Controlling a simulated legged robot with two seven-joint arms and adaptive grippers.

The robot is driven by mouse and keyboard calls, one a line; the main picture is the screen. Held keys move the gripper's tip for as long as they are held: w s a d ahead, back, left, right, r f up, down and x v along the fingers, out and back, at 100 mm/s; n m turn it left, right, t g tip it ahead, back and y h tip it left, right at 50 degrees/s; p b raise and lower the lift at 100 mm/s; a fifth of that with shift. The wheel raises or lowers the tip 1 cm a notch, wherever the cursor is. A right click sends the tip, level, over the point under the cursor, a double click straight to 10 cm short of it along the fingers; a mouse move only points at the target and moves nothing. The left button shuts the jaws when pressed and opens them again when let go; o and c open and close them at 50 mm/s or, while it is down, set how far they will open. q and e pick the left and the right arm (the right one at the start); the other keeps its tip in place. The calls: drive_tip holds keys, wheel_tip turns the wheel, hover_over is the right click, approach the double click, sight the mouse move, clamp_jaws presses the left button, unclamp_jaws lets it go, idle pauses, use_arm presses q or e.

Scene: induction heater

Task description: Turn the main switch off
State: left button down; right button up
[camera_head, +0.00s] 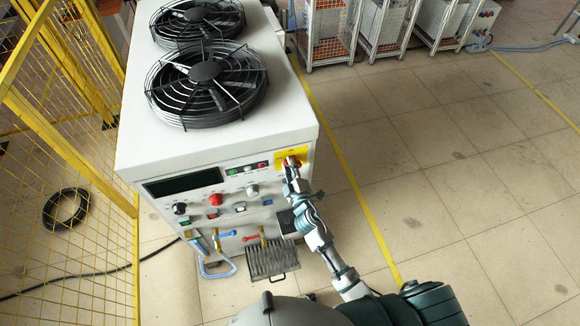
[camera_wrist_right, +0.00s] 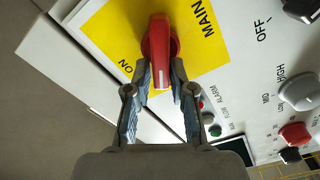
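The main switch is a red rotary knob on a yellow plate (camera_head: 282,154) at the upper right of the heater's front panel. The knob (camera_wrist_right: 158,40) is large in the right wrist view, with ON and MAIN printed on the yellow around it. A white mark shows on its lower end. My right gripper (camera_wrist_right: 162,75) has its two fingertips on either side of the knob's lower end and appears shut on it. In the head view my right gripper (camera_head: 291,172) covers most of the knob. My left gripper is not in view.
The white heater cabinet (camera_head: 135,143) carries two black fans (camera_head: 205,70) on top. Other knobs and buttons, including a red knob (camera_head: 215,200), sit left of the switch. Hose fittings and a grille (camera_head: 268,260) are below.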

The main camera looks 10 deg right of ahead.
drive_tip(key=shift+o, duration=0.5)
drive_tip(key=shift+w+a, duration=0.1)
drive_tip(key=shift+w, duration=0.05)
drive_tip(key=shift+f, duration=0.1)
drive_tip(key=s, duration=1.2)
